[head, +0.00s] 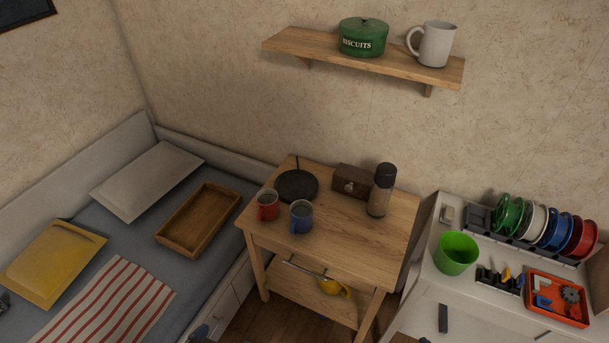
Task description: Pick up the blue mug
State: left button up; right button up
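The blue mug (301,219) stands upright near the front left edge of a small wooden table (345,231). It is dark inside, and no gripper is touching it. A red mug (267,207) stands just to its left, with a small gap between them. Neither of my grippers can be made out in the head view. A small dark shape is cut off at the left picture edge, too little to identify.
On the table, a black pan (296,187) lies behind the mugs; a brown box (351,181) and a flask (381,191) stand to the right. The table's front middle is clear. A bed with a wooden tray (167,236) is left; a white desk with a green bucket (456,254) is right.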

aim_at(301, 211)
jog(key=i+j+u, duration=0.2)
jog(key=i, duration=0.2)
jog(key=i+j+u, duration=0.2)
jog(key=i, duration=0.25)
jog(key=l, duration=0.1)
